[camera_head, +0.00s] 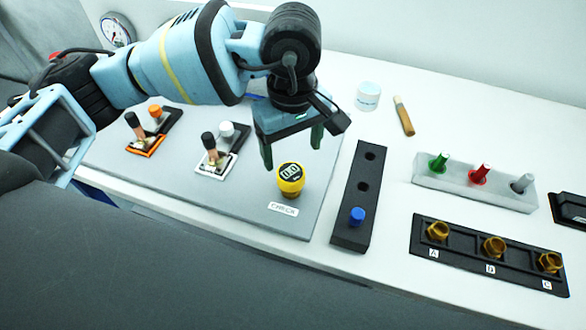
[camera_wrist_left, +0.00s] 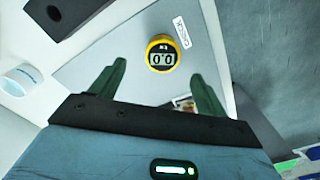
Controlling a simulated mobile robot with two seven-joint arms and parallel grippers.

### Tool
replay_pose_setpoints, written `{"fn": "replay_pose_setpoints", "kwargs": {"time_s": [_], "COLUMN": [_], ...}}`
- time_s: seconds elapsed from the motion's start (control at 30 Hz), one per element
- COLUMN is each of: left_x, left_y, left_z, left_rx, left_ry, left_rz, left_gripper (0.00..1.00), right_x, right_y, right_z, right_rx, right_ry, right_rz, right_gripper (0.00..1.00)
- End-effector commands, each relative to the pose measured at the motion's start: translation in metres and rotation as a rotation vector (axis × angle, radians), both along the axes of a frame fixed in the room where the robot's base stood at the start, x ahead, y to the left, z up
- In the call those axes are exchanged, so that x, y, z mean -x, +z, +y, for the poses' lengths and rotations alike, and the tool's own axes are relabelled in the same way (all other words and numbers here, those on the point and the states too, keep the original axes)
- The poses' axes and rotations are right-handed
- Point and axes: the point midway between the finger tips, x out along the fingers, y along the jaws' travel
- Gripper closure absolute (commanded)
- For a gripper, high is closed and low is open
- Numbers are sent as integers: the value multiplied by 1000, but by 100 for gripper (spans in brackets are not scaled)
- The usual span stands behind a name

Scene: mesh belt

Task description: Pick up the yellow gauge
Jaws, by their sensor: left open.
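The yellow gauge (camera_head: 290,180) is round with a dark digital face reading 0.0. It stands on the grey plate (camera_head: 240,205), beside a white CHECK label (camera_head: 283,208). It also shows in the left wrist view (camera_wrist_left: 161,54), upper middle, beyond the fingertips. My left gripper (camera_head: 292,148) is open and empty, above and behind the gauge in the head view. Its two green fingers are spread apart in the left wrist view (camera_wrist_left: 160,78), with the gauge lying ahead of the gap between them. The gripper appears apart from the gauge. My right gripper is not in view.
On the plate stand two toggle clamps, one orange (camera_head: 146,146) and one white (camera_head: 214,163). A black block (camera_head: 347,215) with a blue plug is right of the gauge. Farther right are a grey rack (camera_head: 455,186) and a black tray (camera_head: 463,258) with brass fittings.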

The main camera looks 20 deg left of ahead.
Motion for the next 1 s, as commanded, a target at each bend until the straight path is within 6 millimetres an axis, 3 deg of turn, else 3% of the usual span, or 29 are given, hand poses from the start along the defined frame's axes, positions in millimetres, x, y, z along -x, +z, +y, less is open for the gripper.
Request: {"fn": "replay_pose_setpoints", "kwargs": {"time_s": [0.2,0.47,0.8,1.0], "left_x": [0,1,0,0], "left_y": [-21,-31,-73,-77], "left_z": [1,2,5,5], "left_rx": [-1,-1,0,1], "left_ry": [2,2,1,0], "left_rz": [2,3,3,2], "left_gripper": [25,25,25,25], "right_x": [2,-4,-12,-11], "right_y": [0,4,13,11], "right_z": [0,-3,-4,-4], "right_rx": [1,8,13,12], "right_ry": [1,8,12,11], "right_rz": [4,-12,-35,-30], "right_gripper": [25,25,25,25]}}
